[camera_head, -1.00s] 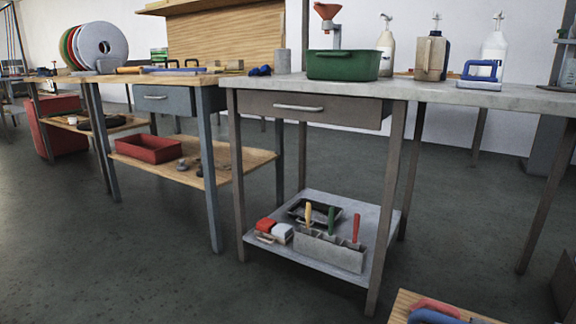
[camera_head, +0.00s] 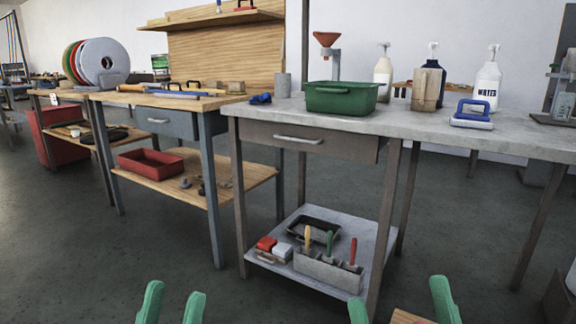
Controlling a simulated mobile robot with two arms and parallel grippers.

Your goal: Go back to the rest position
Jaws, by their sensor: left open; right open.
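My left gripper (camera_head: 171,304) shows at the bottom edge, left of the middle. Its two green fingers stand apart with nothing between them. My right gripper (camera_head: 399,301) shows at the bottom edge, right of the middle. Its green fingers are spread wide, with part of a wooden surface (camera_head: 406,317) showing beyond them. Both grippers are over the floor side in front of the tables, away from the objects on top. The rest of both arms is out of the frame.
A grey-topped table (camera_head: 420,122) holds a green tub (camera_head: 341,98), bottles and a blue-handled tool (camera_head: 472,115). Its lower shelf (camera_head: 340,226) carries trowels in a grey holder (camera_head: 328,270). A wooden workbench (camera_head: 150,100) stands left. Open floor (camera_head: 70,250) lies at the left.

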